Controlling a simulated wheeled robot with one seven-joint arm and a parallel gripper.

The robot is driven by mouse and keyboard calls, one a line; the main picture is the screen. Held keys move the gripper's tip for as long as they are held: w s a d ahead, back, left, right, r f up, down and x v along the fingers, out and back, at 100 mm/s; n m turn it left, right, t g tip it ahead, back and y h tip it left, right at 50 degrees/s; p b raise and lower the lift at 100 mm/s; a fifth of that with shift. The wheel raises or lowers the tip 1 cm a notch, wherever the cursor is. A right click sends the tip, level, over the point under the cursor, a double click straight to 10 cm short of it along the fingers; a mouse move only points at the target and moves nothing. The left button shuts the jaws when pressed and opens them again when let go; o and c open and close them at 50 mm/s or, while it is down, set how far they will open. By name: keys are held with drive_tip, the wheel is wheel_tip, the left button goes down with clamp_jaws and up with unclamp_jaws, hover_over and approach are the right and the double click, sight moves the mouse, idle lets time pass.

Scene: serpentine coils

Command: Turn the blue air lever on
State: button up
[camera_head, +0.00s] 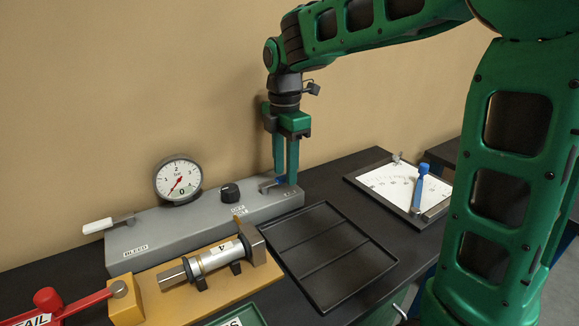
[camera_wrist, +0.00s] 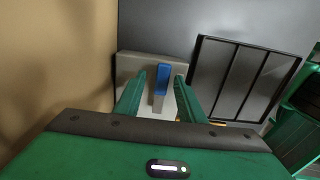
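The blue air lever (camera_head: 280,181) sits at the right end of a grey panel block (camera_head: 170,234), partly hidden behind my gripper's fingers in the head view. In the wrist view the blue lever (camera_wrist: 162,78) shows between the fingertips, with a gap on each side. My gripper (camera_head: 286,178) points down over the block's right end. In the wrist view its two green fingers (camera_wrist: 158,82) are apart, one on either side of the lever. I cannot tell exactly how low the tips are against the lever.
The block carries a gauge (camera_head: 179,180) with its needle near 0, a black knob (camera_head: 230,193) and a white bleed lever (camera_head: 106,225). In front are a yellow fixture with a cylinder (camera_head: 215,258), a red lever (camera_head: 85,302) and an empty black tray (camera_head: 330,290). A clipboard (camera_head: 385,180) lies right.

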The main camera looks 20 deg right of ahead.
drive_tip(key=shift+c, duration=0.2)
clamp_jaws()
drive_tip(key=shift+d, duration=0.4)
drive_tip(key=shift+w, duration=0.1)
